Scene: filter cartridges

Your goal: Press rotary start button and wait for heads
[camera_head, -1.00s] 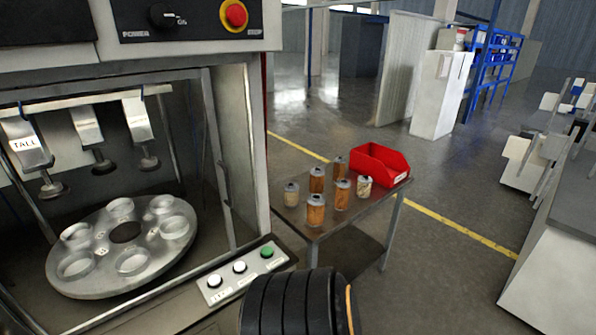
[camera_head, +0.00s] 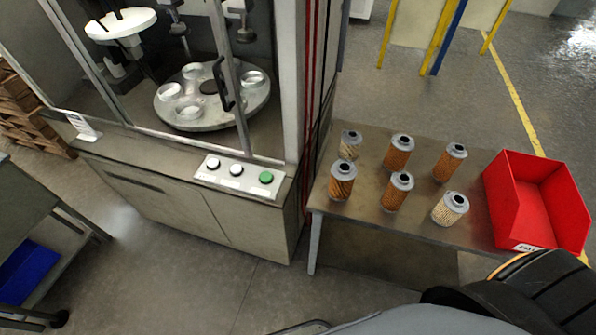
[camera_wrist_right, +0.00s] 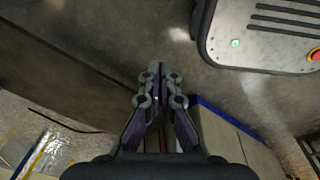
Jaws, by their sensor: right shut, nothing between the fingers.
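The button panel (camera_head: 240,177) sits on the front ledge of the machine. It carries two white buttons, the left one (camera_head: 213,163) and the middle one (camera_head: 236,170), and a green button (camera_head: 266,177) at the right. Their labels are too small to read. Behind it, inside the frame, is a round metal rotary table (camera_head: 195,118) with several ring-shaped seats. The press heads (camera_head: 178,28) hang above the table, apart from it. My right gripper (camera_wrist_right: 158,75) is shut and empty in the right wrist view, away from the panel. My left gripper is out of view.
A side table (camera_head: 370,213) right of the machine bears several filter cartridges (camera_head: 396,190) and a red bin (camera_head: 507,205). A cart with a blue bin (camera_head: 25,272) stands at the lower left. The floor before the machine is clear.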

